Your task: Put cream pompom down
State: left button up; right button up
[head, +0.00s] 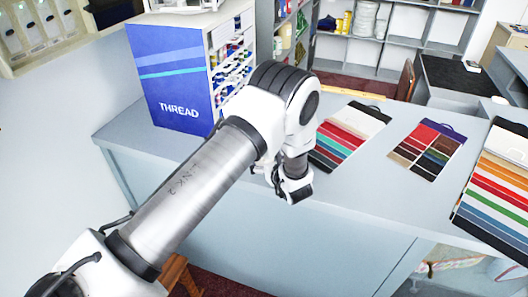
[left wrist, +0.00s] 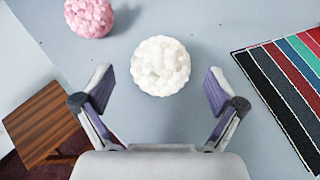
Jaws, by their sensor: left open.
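The cream pompom (left wrist: 160,66) is a round, fluffy ball on the pale blue-grey counter in the left wrist view. My left gripper (left wrist: 158,90) is open, with one purple-lined finger on each side of the pompom's near part. Gaps show between the pompom and both fingers, and nothing is held. In the head view my left arm reaches over the counter (head: 385,205) and its wrist points down near the front edge. The pompom and the fingertips are hidden there. My right gripper is not in view.
A pink pompom (left wrist: 90,17) lies to the upper left in the wrist view. A striped swatch card (left wrist: 290,85) is at right, with other cards (head: 427,148) along the counter. A blue thread cabinet (head: 170,90) stands behind my arm. A wooden stool (left wrist: 42,125) is below the edge.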

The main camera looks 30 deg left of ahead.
pick_arm(q)
jog(key=x, duration=0.3)
jog(key=shift+w+a+f, duration=0.2)
jog(key=shift+a+f, duration=0.05)
jog(key=shift+s+d+r, duration=0.15)
jog(key=shift+d+r, duration=0.1)
jog(key=shift+c, duration=1.4)
jog(key=c, duration=0.8)
jog(key=shift+c, duration=0.2)
